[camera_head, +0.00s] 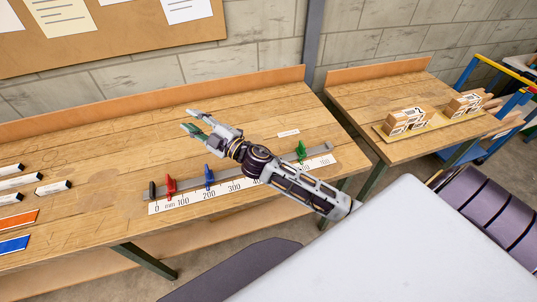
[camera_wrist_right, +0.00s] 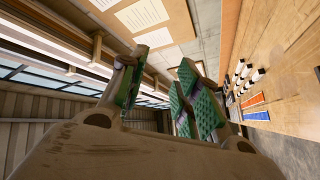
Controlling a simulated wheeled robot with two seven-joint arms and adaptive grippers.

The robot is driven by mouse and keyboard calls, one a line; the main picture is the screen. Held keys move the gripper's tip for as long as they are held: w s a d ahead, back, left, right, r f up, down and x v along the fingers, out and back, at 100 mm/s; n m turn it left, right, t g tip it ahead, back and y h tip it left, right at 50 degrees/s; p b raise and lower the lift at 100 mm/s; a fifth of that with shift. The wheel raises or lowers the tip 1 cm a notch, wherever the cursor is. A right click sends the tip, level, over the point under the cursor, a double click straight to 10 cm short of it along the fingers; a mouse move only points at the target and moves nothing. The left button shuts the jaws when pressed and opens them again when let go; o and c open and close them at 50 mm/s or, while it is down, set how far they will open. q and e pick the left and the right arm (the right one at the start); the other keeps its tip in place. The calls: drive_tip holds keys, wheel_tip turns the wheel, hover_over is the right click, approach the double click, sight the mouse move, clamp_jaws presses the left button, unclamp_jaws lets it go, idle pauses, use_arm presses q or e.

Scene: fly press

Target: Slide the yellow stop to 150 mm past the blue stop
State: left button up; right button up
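A scale rail (camera_head: 229,187) with a white millimetre strip (camera_head: 196,199) lies along the front of the wooden bench. The blue stop (camera_head: 209,178) stands upright on it near the printed 200. A red stop (camera_head: 171,186) is to its left and a green stop (camera_head: 301,151) is near the right end. I see no yellow stop; my right arm covers part of the rail between blue and green. My right gripper (camera_head: 188,120) is open and empty above the bench, beyond the rail. Its spread green-padded fingers also show in the right wrist view (camera_wrist_right: 158,88). My left gripper is out of view.
A black end piece (camera_head: 152,190) closes the rail's left end. Small black-and-white blocks (camera_head: 52,187), an orange card (camera_head: 18,220) and a blue card (camera_head: 14,244) lie at the left. A second bench (camera_head: 365,100) holds wooden blocks on a board. The bench behind the rail is mostly clear.

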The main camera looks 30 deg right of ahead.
drive_tip(key=s+a+n+g+y, duration=0.4)
drive_tip(key=a+n+g+y, duration=0.45)
drive_tip(key=n, duration=0.45)
drive_tip(key=s+d+f+n+g+h, duration=0.2)
drive_tip(key=d+f+n+g+h, duration=0.25)
drive_tip(key=f+n+g, duration=0.2)
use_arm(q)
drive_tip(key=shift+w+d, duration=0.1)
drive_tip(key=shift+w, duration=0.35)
use_arm(e)
drive_tip(key=w+d+f+m+g+h, duration=0.1)
drive_tip(key=d+h, duration=0.5)
drive_tip(key=d, duration=0.7)
drive_tip(key=d+f+m+g+h, duration=0.1)
drive_tip(key=d+h, duration=0.6)
drive_tip(key=d, duration=0.7)
wheel_tip(320, 180, down, 3)
drive_tip(key=shift+w+r+g, duration=0.2)
drive_tip(key=shift+w+g, duration=0.15)
drive_tip(key=shift+g, duration=0.35)
drive_tip(key=shift+f, duration=0.1)
